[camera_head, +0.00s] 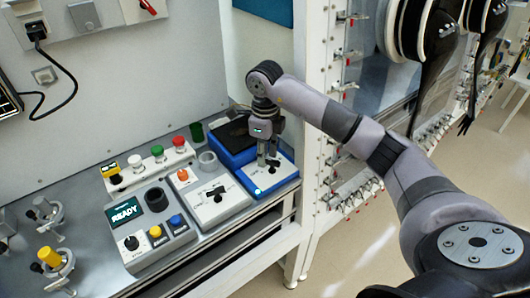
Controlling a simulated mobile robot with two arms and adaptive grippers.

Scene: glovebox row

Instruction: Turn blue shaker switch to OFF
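The blue shaker (227,158) stands at the right end of the bench, with a black top and a sloping white front panel (284,172). A small light glows pale blue at the panel's lower left corner. A dark switch lever (274,163) shows on the panel, partly hidden by my gripper. My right gripper (267,163) points down at the panel, its fingertips at the switch. The fingers look close together, but whether they touch or grip the lever is too small to tell. The switch's position and markings cannot be read. My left gripper is not in view.
Left of the shaker stand a grey-white device (218,207) with a black switch, and a grey console (150,225) reading READY with several knobs. A white frame post (310,120) rises close to the right. Clamp stands (55,262) stand at the far left.

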